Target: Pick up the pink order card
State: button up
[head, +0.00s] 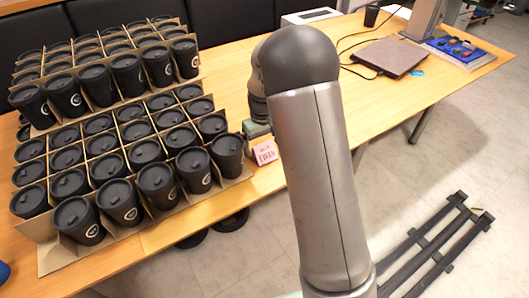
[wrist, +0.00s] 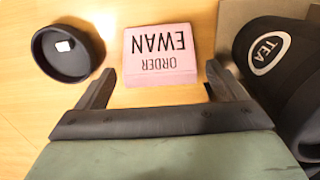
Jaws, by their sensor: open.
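The pink order card (wrist: 160,56) stands on the wooden table and reads "ORDER EWAN", upside down in the wrist view. In the head view the card (head: 264,152) is just left of my arm, near the table's front edge. My gripper (wrist: 160,88) is open and empty in the wrist view. Its two fingers are apart, with the lower edge of the card between or just beyond their tips. I cannot tell whether they touch it. In the head view my arm hides most of the gripper.
A dark round cup or lid (wrist: 66,52) is left of the card in the wrist view. A black cup marked "TEA" (wrist: 272,52) is close on the right. Cardboard carriers with several black cups (head: 120,190) fill the table's left. A laptop (head: 390,57) lies at the back right.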

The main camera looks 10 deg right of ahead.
jog(key=shift+f, duration=0.9)
jog(key=c, duration=1.1)
jog(key=shift+o, duration=0.2)
jog(key=shift+r, duration=0.1)
